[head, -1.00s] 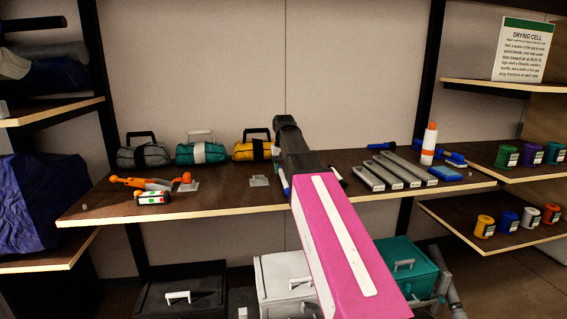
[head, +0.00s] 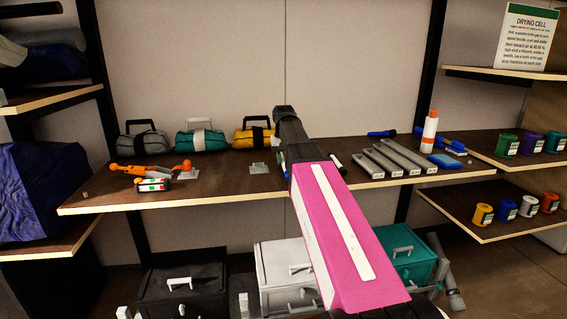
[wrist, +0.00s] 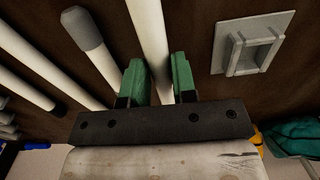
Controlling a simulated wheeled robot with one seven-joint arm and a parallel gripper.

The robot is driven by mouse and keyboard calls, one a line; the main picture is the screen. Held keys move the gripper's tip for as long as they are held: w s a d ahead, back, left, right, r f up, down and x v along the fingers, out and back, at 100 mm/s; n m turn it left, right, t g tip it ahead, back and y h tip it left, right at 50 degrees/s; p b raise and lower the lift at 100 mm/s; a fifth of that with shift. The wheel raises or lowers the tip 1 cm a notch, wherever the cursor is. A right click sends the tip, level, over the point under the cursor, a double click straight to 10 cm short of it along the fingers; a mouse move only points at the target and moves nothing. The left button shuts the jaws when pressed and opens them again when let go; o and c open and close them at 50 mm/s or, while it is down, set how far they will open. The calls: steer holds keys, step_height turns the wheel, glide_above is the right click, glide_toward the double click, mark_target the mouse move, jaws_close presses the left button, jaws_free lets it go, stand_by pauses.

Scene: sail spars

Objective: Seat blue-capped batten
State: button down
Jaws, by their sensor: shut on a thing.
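In the wrist view my gripper (wrist: 158,62) has its green fingers closed on a white batten (wrist: 150,25). The ends of this batten are out of view or hidden, so its cap colour cannot be told there. A grey square socket (wrist: 250,45) stands on the dark shelf to the right of the fingers, apart from the batten. It also shows in the head view (head: 258,169), left of my arm. In the head view my arm hides the gripper and most of what it holds. A small blue bit (head: 283,158) shows beside the arm.
A grey-capped batten (wrist: 82,28) and a dark-capped one (wrist: 30,82) lie left of my fingers. Grey bars (head: 383,157) and an orange-and-white bottle (head: 429,132) are on the shelf's right. An orange tool (head: 143,170) is at left, bags (head: 200,140) behind.

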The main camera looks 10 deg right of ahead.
steer(key=shift+r, duration=2.2)
